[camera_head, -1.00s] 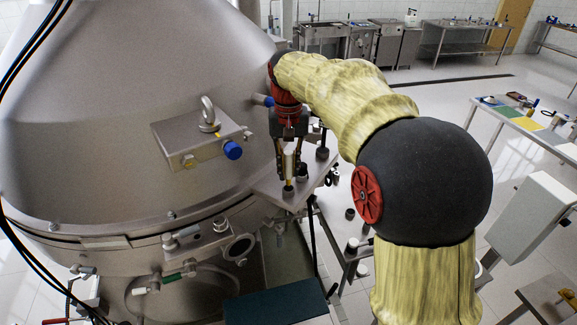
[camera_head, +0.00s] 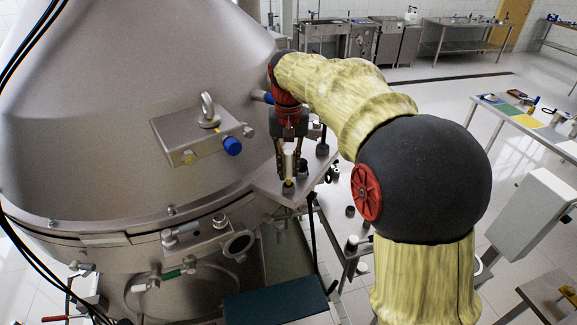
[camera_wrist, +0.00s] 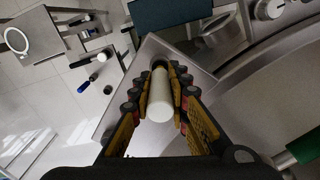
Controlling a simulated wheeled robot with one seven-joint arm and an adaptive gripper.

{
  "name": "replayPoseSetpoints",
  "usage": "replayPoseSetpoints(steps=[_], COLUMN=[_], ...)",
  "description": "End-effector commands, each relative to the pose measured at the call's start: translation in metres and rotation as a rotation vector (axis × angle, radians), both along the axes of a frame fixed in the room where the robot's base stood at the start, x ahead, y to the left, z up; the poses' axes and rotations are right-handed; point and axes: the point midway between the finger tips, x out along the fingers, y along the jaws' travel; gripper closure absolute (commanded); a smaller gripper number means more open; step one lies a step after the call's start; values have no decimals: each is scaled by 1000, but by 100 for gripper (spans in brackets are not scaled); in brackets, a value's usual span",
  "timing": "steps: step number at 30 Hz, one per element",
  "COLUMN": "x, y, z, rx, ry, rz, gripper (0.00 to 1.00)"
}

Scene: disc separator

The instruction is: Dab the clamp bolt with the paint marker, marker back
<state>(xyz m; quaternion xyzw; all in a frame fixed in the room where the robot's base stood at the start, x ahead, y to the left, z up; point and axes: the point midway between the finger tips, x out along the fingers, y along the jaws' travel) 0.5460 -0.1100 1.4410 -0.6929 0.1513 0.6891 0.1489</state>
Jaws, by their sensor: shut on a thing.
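The paint marker, a white cylinder (camera_head: 289,163) with yellow near its lower end, stands upright between the fingers of my gripper (camera_head: 289,172). My gripper is shut on it; the wrist view shows the white marker (camera_wrist: 160,98) between both finger pads. Its lower end is at a small black holder (camera_head: 288,188) on the steel side shelf (camera_head: 268,186); I cannot tell whether it is seated. I cannot tell surely that this is the clamp bolt.
The big steel separator cone (camera_head: 90,130) fills the left. Other black holders, such as one (camera_head: 322,149), stand close by on the shelf. A blue knob (camera_head: 232,146) sticks out of the block. A dark green panel (camera_head: 275,303) lies below.

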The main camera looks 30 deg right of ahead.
Motion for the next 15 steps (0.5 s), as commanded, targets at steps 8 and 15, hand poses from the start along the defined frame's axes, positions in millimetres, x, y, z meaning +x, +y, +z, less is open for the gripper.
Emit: replayPoseSetpoints(steps=[8,15], x=[0,0], y=[0,0], z=[-5,-6], rx=[0,0], ry=[-1,0], rz=[0,0], gripper=[100,100])
